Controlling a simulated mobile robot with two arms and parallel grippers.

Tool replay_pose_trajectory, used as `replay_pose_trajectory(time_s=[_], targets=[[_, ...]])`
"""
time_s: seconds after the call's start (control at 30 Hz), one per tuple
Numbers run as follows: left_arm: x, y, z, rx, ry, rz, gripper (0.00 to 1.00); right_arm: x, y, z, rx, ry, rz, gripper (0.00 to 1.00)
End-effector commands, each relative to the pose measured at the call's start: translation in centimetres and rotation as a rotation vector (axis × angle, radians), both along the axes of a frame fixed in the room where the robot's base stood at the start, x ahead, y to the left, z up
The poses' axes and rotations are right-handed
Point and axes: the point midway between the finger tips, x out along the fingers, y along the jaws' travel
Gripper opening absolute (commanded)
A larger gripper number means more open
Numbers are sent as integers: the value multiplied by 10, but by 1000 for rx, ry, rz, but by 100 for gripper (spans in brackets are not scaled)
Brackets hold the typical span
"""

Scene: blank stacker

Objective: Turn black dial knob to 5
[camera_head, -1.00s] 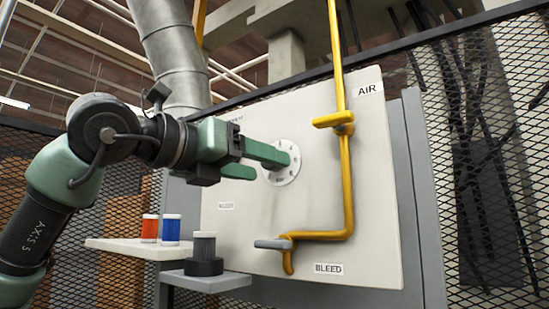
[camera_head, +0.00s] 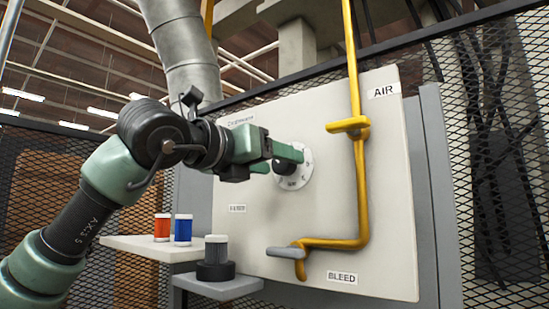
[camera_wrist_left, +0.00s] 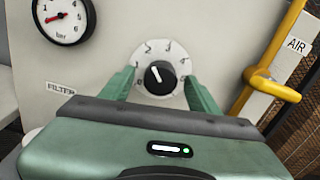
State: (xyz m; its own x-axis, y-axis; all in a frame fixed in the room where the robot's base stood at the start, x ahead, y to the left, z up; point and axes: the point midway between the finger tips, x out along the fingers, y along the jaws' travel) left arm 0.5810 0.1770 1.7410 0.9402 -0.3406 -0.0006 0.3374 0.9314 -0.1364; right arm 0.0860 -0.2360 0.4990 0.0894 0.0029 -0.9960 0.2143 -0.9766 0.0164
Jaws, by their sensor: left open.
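The black dial knob (camera_head: 284,167) sits on a round white dial plate (camera_head: 304,174) on the pale panel. In the left wrist view the knob (camera_wrist_left: 159,77) has a white pointer mark aimed up and slightly left, near the 2 on the dial. My left gripper (camera_head: 283,160) is open in front of the dial. In the left wrist view its two green fingers stand on either side of the knob, with gaps on both sides. My right gripper is not in view.
A yellow pipe (camera_head: 360,190) with handles runs down the panel right of the dial. A gauge (camera_wrist_left: 62,17) is at the upper left in the wrist view. A shelf (camera_head: 135,246) with orange and blue cylinders (camera_head: 183,229) and a lower bracket with a grey cylinder (camera_head: 216,252) stand below left.

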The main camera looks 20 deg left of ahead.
Motion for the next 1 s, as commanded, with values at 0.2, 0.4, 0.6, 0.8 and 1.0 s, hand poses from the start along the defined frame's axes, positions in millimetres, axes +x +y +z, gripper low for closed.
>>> replay_pose_trajectory(time_s=[0.2, 0.4, 0.6, 0.8, 1.0], targets=[[0, 0, 0, 0, 0, -1, 30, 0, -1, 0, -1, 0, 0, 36], [0, 0, 0, 1, 0, 0, 0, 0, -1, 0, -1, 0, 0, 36], [0, 0, 0, 28, -9, 0, 0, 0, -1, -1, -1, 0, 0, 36], [-1, -1, 0, 117, -43, -1, 0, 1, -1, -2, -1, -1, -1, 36], [-1, -1, 0, 272, -99, -1, 0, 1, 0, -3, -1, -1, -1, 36]])
